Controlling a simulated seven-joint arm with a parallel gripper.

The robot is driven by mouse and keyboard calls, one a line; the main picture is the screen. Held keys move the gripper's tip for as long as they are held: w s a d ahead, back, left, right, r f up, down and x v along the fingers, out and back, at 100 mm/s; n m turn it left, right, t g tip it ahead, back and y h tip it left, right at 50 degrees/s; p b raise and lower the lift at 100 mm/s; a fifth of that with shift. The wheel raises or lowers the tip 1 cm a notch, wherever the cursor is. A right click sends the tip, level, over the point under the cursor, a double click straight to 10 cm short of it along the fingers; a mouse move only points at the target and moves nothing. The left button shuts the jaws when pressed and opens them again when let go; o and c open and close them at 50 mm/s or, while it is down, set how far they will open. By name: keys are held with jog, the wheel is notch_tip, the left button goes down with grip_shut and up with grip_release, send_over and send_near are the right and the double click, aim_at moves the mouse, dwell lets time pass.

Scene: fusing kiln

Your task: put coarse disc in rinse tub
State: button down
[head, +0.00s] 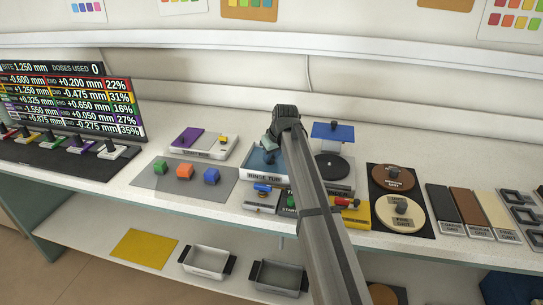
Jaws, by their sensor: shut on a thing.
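The rinse tub (263,177) is a white-rimmed, labelled tub with a blue inside, at the middle of the bench. My gripper (269,146) is over its back part, pointing down and shut. A dark thing shows just below the fingers, within the tub's outline. It looks like the coarse disc, but it is small and partly covered, and I cannot tell whether it touches the tub floor. My forearm hides the tub's right side. A black round plate (332,167) lies on the machine right of the tub, under a raised blue flap.
A brown disc (392,178) and a tan disc (402,213) lie on a black mat at right, near labelled grit strips (447,210). Small devices crowd the tub's front.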

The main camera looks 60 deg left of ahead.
jog(key=c, duration=0.9)
grip_release()
jog(key=shift+f, duration=0.1)
jog(key=shift+o, duration=0.2)
jog(key=v, duration=1.2)
